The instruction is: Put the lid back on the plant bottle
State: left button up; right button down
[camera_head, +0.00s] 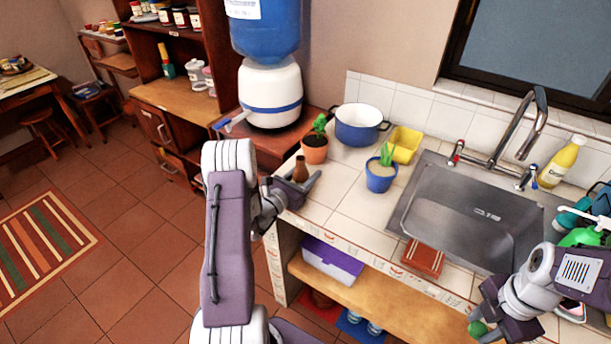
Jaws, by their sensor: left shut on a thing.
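A small brown bottle (300,169) stands upright at the left end of the tiled counter, in front of a potted plant. My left gripper (304,183) is shut around its lower part, and the fingers hide its base. My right gripper (482,318) is low at the bottom right, in front of the counter edge. A small round green thing (477,328) is at its fingertips; I cannot tell if it is a lid or if the fingers are closed on it.
Near the bottle are a terracotta pot (314,150), a blue pot (381,176), a dark blue cooking pot (359,127) and a yellow container (405,145). The sink (470,212) with its tap is to the right. Clear tile (345,213) lies in front of the blue pot.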

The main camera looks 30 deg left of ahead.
jog(key=shift+r, duration=0.1)
pick_arm(q)
jog(key=d+r, duration=1)
jog(key=d, duration=0.1)
jog(key=shift+s+d+r, duration=0.15)
jog(key=shift+d+r, duration=0.2)
jog(key=shift+d, duration=0.05)
jog(key=o, duration=0.6)
grip_shut()
